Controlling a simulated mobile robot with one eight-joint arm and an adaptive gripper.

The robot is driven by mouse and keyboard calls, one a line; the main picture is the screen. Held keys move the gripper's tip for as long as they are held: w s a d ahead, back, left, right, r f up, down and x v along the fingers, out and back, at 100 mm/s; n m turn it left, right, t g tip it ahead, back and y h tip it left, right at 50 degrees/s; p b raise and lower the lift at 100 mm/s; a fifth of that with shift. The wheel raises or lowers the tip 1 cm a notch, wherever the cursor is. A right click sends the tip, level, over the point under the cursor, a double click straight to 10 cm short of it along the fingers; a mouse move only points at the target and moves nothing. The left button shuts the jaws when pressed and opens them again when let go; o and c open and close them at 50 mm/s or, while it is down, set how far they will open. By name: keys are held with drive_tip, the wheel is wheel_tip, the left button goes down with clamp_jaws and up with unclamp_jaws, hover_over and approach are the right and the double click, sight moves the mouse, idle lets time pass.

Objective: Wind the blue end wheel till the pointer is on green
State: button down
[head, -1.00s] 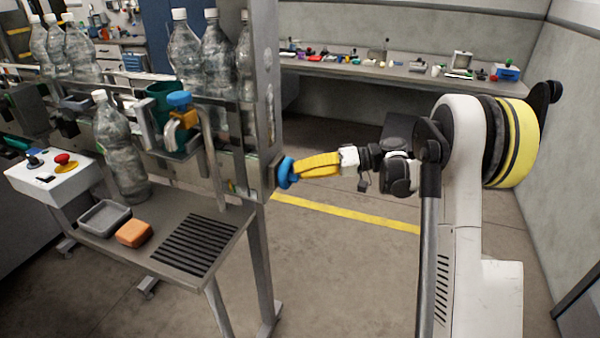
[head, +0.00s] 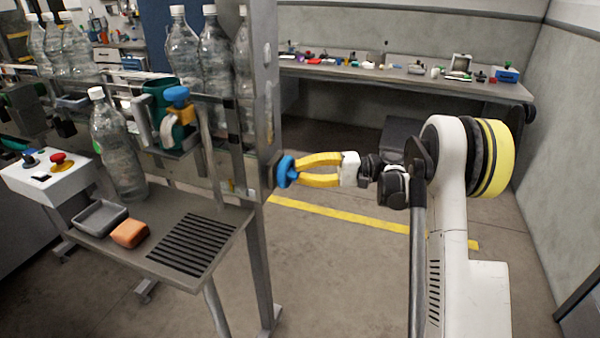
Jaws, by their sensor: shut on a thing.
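The blue end wheel (head: 286,171) sits on the right-hand end of the machine frame (head: 262,130), low on its upright. My gripper (head: 298,172) has yellow fingers and comes at the wheel from the right. Its fingertips are closed on the wheel's rim, with a gap between the fingers farther back. A second blue knob (head: 177,94) sits higher up on the machine, above a yellow part. I cannot make out the pointer or a green mark for it in this view.
A shelf with a slotted grille (head: 193,244) juts out at the front, bearing a grey tray (head: 100,217), an orange block (head: 129,234) and a bottle (head: 118,150). A white control box (head: 50,180) with a red button stands left. A cluttered bench (head: 400,75) runs along the back wall.

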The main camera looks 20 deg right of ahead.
idle(0.3)
drive_tip(key=c, duration=1.4)
unclamp_jaws()
drive_tip(key=v, duration=1.2)
drive_tip(key=shift+f, duration=0.1)
drive_tip(key=shift+w, duration=0.1)
